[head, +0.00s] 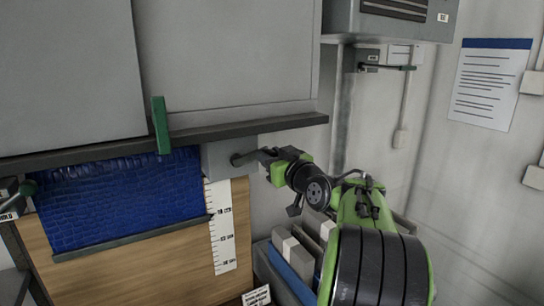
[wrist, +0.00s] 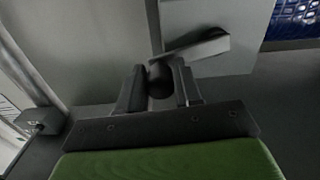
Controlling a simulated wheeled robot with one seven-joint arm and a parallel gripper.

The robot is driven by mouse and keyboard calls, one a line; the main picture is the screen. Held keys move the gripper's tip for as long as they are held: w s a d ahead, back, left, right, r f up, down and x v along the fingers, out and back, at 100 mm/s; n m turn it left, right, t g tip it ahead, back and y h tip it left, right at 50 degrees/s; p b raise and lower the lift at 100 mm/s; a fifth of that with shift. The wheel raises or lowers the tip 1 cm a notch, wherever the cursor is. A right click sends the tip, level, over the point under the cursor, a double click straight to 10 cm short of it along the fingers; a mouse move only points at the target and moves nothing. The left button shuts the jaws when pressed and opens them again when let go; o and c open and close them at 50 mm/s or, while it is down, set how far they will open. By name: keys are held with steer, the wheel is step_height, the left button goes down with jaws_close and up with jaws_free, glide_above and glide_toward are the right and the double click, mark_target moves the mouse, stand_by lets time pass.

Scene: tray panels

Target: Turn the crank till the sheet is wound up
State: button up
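The blue sheet (head: 125,190) hangs below the dark ledge over a wooden board, with a dark bar (head: 130,240) along its lower edge. A white scale strip (head: 221,226) stands beside its right side. The crank (head: 240,159) sits on a grey housing (head: 219,156) right of the sheet; its grey arm also shows in the wrist view (wrist: 198,46). My gripper (head: 266,157) is at the crank's outer end. In the wrist view, my gripper's fingers (wrist: 160,88) lie on both sides of the dark crank handle (wrist: 160,80) and appear closed on it. Part of the handle is hidden.
A green lever (head: 160,125) hangs at the ledge. A bin with grey and blue panels (head: 292,262) stands below my arm.

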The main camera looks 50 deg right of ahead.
mark_target(257, 170)
jaws_close()
steer(key=shift+f, duration=0.15)
steer(key=f+m+b, duration=0.1)
steer(key=m, duration=0.2)
steer(key=f+m+b, duration=0.2)
steer(key=m, duration=0.1)
steer(key=a+f+m+b, duration=0.1)
steer(key=f+m, duration=0.1)
steer(key=m, duration=0.1)
steer(key=shift+w+f, duration=0.2)
steer(key=shift+f, duration=0.05)
steer(key=w+a+f+m+p, duration=0.1)
steer(key=a+f+m, duration=0.2)
steer(key=m, duration=0.8)
steer(key=shift+w+a+m, duration=0.4)
steer(key=shift+a, duration=1)
steer(key=shift+f, duration=0.1)
